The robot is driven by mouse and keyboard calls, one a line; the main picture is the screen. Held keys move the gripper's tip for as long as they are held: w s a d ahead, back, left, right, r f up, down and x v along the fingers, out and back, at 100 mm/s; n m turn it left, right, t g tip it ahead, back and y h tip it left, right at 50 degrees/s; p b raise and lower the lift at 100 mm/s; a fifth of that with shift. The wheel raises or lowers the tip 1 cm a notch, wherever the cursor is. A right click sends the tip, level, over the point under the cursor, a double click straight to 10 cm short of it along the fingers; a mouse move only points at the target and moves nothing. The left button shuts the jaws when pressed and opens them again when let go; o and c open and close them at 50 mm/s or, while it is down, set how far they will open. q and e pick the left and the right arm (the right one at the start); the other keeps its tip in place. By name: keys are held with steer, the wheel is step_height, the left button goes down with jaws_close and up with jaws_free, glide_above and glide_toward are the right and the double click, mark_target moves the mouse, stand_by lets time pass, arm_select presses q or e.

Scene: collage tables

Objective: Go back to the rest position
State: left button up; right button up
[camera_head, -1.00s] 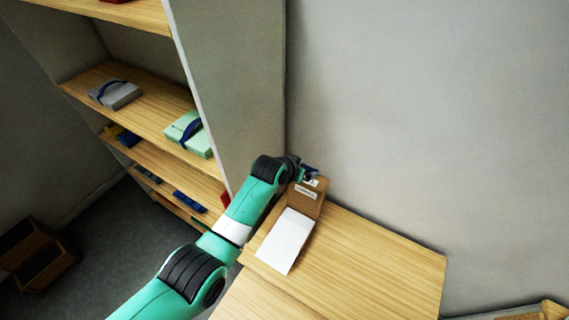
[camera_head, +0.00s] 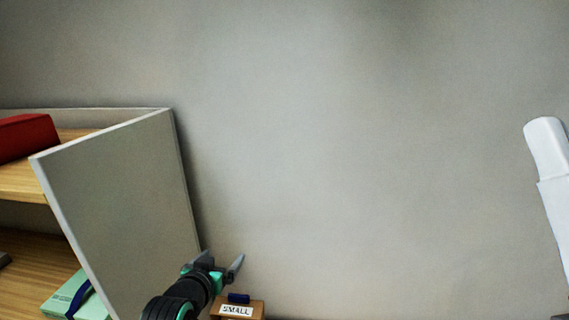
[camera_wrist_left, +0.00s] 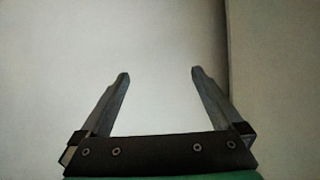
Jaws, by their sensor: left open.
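My left gripper (camera_head: 222,262) is at the bottom of the head view, in front of the wall and beside the shelf's side panel. Its two fingers are spread apart with nothing between them. In the left wrist view the open fingers (camera_wrist_left: 160,80) face a plain pale surface. A box labelled SMALL (camera_head: 237,310) stands just below and right of the gripper, cut off by the bottom edge. A dark blue item (camera_head: 238,298) shows at its top, apart from the fingers. My right gripper is not in view.
A wooden shelf unit with a grey side panel (camera_head: 120,200) stands at the left, close to my left arm. It holds a red item (camera_head: 27,137) and a green box with a blue band (camera_head: 75,298). The wall (camera_head: 360,170) fills the middle. A white object (camera_head: 551,180) is at the right edge.

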arm_select(q)
steer(key=s+r+t, duration=0.2)
steer(key=r, duration=0.6)
steer(key=s+r+t, duration=0.2)
steer(key=r+t, duration=0.1)
steer(key=r, duration=0.5)
steer(key=s+a+r+t+h, duration=0.1)
steer(key=s+r+t, duration=0.8)
steer(key=s+r, duration=1.3)
steer(key=shift+s+a+r, duration=0.25)
steer(key=shift+s+r, duration=0.1)
steer(key=shift+s, duration=0.85)
step_height(320, 180, down, 38)
steer(key=b, duration=3.8)
